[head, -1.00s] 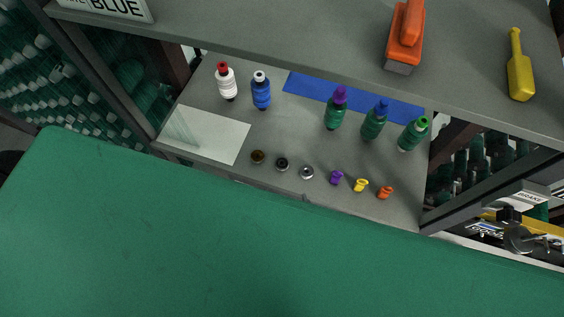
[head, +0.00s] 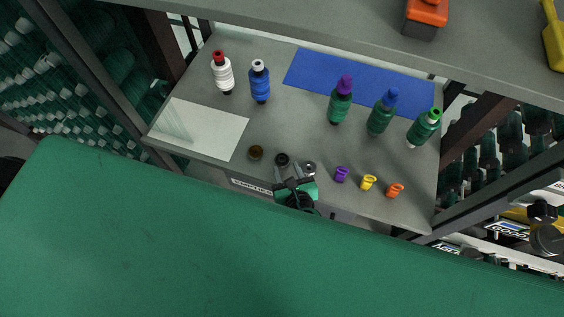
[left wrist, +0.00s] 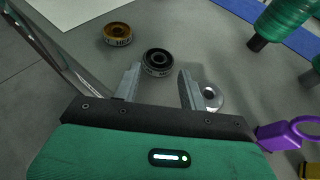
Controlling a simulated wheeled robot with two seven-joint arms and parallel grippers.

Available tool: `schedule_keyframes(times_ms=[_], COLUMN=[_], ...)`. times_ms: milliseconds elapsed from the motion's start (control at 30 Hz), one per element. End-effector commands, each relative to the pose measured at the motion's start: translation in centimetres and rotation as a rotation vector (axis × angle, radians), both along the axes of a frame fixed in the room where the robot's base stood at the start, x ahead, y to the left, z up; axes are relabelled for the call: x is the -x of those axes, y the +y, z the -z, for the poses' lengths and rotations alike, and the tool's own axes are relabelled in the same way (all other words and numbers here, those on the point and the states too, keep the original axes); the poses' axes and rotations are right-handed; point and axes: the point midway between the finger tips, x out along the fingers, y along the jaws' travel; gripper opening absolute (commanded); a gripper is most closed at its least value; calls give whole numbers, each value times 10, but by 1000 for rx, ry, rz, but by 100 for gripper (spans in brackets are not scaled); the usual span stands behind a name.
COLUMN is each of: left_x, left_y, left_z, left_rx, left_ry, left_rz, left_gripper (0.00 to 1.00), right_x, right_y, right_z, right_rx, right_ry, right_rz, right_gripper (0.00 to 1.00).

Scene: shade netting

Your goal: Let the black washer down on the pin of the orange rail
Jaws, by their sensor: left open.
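The black washer (head: 282,159) lies flat on the grey shelf, between a brown ring and a silver one. It also shows in the left wrist view (left wrist: 158,63), just ahead of the open fingers, with nothing holding it. My left gripper (head: 294,173) is open and empty at the shelf's front edge. In the left wrist view its two fingertips (left wrist: 160,79) are spread on either side, short of the washer. I cannot make out an orange rail or its pin. My right gripper is not in view.
The brown ring (head: 255,152) and silver ring (head: 309,168) flank the washer closely. Purple (head: 341,174), yellow (head: 368,182) and orange (head: 394,190) small pieces stand to the right. Spools, such as the blue one (head: 260,83), stand behind. An upper shelf (head: 330,35) overhangs the back.

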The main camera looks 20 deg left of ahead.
Motion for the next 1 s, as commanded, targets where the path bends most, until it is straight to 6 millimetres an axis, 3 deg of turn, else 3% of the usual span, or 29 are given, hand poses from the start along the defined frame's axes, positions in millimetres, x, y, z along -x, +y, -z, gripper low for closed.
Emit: schedule_keyframes(times_ms=[100, 467, 500, 667, 700, 1000], left_x=[-11, -17, -17, -17, -17, -17], left_y=[7, 11, 11, 11, 11, 11], left_z=[8, 8, 8, 8, 8, 7], left_rx=[0, -1, -1, -1, -1, 0], left_ry=[-1, 1, 1, 1, 1, 0], left_rz=[-1, -1, -1, -1, -1, -1], left_gripper=[42, 42, 40, 9, 7, 7], right_x=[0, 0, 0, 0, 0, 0], right_y=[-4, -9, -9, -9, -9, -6], right_z=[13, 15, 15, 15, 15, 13], right_rx=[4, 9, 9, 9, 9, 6], right_ry=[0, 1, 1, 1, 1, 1], right_rz=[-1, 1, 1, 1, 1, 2], right_gripper=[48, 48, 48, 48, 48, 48])
